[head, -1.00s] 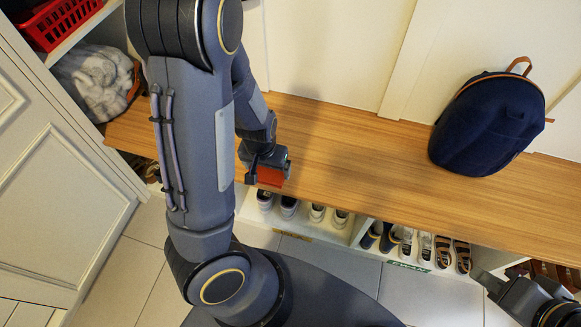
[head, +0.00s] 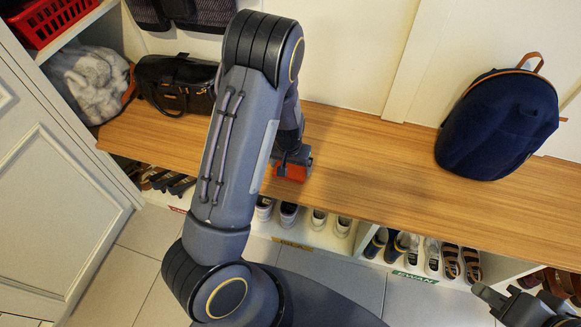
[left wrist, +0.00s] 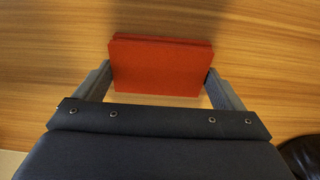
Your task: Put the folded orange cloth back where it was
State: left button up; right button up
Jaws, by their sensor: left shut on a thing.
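The folded orange cloth (left wrist: 160,68) is a flat red-orange block between the two fingers of my left gripper (left wrist: 160,78). In the head view the cloth (head: 290,172) shows below my left gripper (head: 293,164), over the front part of the wooden bench top (head: 370,165). My left gripper is shut on it. I cannot tell whether the cloth touches the bench. My right gripper (head: 488,295) is at the lower right, in front of the cubbies and away from the cloth. Its fingertips are partly in view, but its opening is unclear.
A navy backpack (head: 500,122) stands on the bench at the right. A black bag (head: 178,84) and grey fluffy item (head: 88,82) are at the left. Shoes (head: 318,220) fill cubbies below. A red basket (head: 48,22) sits on an upper shelf. The bench middle is clear.

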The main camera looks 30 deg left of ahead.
aim_at(290, 171)
pick_arm(q)
jog(key=shift+c, duration=0.3)
jog(key=o, duration=0.7)
jog(key=s+d+r+t+h+p, duration=0.15)
jog(key=s+r, duration=0.35)
jog(key=r, duration=0.8)
jog(key=s+d+r+t+h+p, duration=0.1)
jog(key=s+d+r+h+p, duration=0.35)
jog(key=r, duration=0.85)
jog(key=shift+m+t+y, duration=0.6)
jog(key=shift+t+y, duration=0.25)
jog(key=shift+y, duration=0.05)
jog(key=s+r, duration=0.1)
jog(key=s, duration=0.3)
jog(key=s+d+r+b, duration=0.1)
jog(key=s+r, duration=0.1)
jog(key=s, duration=0.2)
jog(key=s+r, duration=0.1)
jog(key=s, duration=0.3)
jog(key=shift+s+d+r, duration=0.15)
jog(key=shift+s+r, duration=0.1)
jog(key=shift+r, duration=0.1)
